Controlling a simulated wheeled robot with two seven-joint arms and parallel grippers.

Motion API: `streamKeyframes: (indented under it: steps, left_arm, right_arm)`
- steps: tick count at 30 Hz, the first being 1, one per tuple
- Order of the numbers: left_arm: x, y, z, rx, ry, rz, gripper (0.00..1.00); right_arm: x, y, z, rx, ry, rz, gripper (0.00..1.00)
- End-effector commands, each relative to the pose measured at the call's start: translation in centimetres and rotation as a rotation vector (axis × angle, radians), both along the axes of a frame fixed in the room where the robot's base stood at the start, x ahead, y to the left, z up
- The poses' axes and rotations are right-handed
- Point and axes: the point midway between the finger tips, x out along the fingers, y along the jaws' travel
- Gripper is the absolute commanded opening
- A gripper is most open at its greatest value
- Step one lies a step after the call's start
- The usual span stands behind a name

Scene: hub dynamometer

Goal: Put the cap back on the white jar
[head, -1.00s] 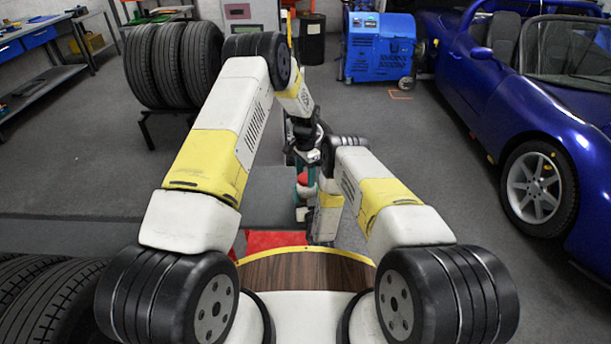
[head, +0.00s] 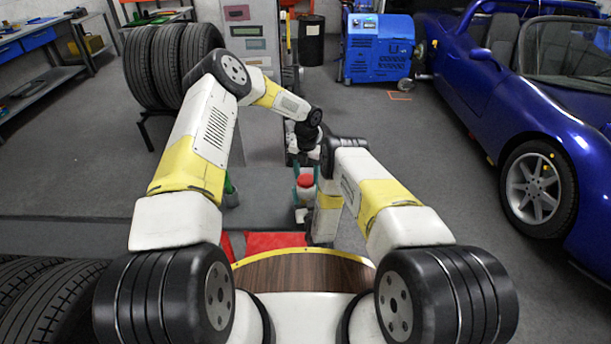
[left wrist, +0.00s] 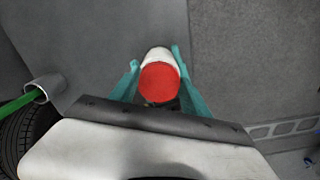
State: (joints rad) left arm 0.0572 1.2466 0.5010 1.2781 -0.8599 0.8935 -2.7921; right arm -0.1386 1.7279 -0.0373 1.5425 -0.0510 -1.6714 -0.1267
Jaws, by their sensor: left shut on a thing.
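The red cap (head: 305,181) shows at the middle of the head view, with the white jar (head: 301,197) just below it in the picture. In the left wrist view the red cap (left wrist: 159,83) is a round red face between the teal fingers of my left gripper (left wrist: 155,72). The white jar (left wrist: 158,54) shows behind the cap. My left gripper (head: 306,173) is shut on the cap from above. I cannot tell whether the cap is seated on the jar or just above it. My right gripper is hidden behind its own forearm.
A green-handled thing (head: 230,190) stands left of the jar. Black tyres (head: 172,62) are on a stand at back left. A blue machine (head: 378,48) and a blue car (head: 520,110) stand on the right. The grey floor between is clear.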

Motion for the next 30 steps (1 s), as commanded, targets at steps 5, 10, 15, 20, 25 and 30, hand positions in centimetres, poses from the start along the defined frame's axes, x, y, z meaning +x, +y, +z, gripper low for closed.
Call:
streamKeyframes:
  steps: [5,10,15,20,25,30]
  left_arm:
    - [-0.04,-0.08,-0.03,-0.001,0.000,-0.213,0.18]
    - [-0.04,-0.08,-0.01,0.001,0.000,-0.248,0.18]
    - [-0.04,-0.07,-0.01,0.001,0.000,-0.246,0.18]
    - [-0.04,-0.08,-0.01,0.000,0.000,-0.244,0.77]
    - [-0.05,-0.10,-0.02,0.000,0.000,-0.244,0.77]
    - [-0.03,-0.10,0.38,-0.001,-0.001,-0.244,0.77]
  right_arm:
    - [-0.03,-0.03,-0.05,0.000,0.001,0.000,0.00]
    - [-0.03,-0.03,-0.05,0.000,0.001,0.000,0.00]
    - [-0.03,-0.03,-0.05,0.000,0.001,0.000,0.00]
    - [-0.03,-0.03,-0.05,0.000,0.001,0.000,0.00]
    - [-0.03,-0.03,-0.05,0.000,0.001,0.000,0.00]
    - [-0.04,-0.02,-0.05,0.000,0.001,0.000,0.00]
